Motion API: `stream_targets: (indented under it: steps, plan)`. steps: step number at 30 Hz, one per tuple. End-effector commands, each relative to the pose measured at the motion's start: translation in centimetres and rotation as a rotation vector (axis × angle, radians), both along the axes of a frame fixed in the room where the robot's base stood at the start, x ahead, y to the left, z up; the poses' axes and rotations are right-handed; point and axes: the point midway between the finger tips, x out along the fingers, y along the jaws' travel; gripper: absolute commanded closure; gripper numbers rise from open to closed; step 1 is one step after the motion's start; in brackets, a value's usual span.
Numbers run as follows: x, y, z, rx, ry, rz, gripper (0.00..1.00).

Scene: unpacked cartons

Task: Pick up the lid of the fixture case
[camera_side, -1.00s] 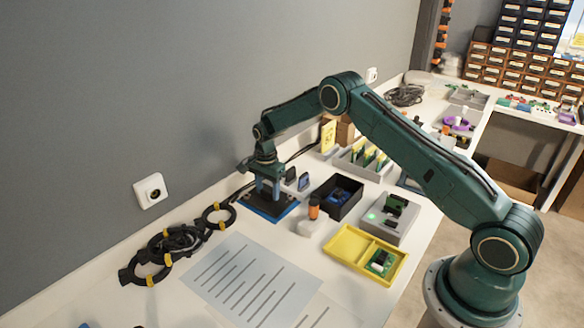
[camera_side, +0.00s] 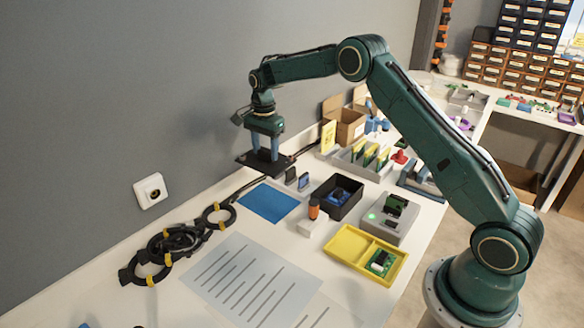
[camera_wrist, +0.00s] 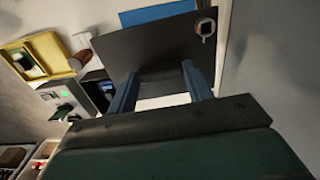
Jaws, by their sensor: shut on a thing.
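My gripper (camera_side: 265,161) is shut on a dark flat lid (camera_side: 269,169), holding it above the table near the wall. In the wrist view my two blue fingers (camera_wrist: 159,70) meet the lid (camera_wrist: 150,43), which extends beyond them. The blue mat (camera_side: 268,203) lies bare on the table below and nearer the camera; part of it shows in the wrist view (camera_wrist: 158,13). A grey box with a green light (camera_side: 388,219) stands to the right; I cannot tell whether it is the fixture case.
A black bin (camera_side: 336,196), an orange-capped white item (camera_side: 312,222) and a yellow tray (camera_side: 352,243) stand to the right. Black cable coils (camera_side: 178,243) lie front left, beside a printed sheet (camera_side: 250,285). The wall is close behind the lid.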

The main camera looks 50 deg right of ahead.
Motion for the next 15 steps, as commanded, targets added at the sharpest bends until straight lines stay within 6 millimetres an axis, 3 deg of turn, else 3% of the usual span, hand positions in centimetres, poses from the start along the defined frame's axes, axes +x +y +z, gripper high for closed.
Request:
stream_targets:
  steps: [6, 15]
  plan:
    - [0.0, 0.0, 3.5, 0.0, -0.001, 0.0, 0.75]
    - [0.0, 0.0, 5.3, 0.0, 0.0, 0.0, 0.75]
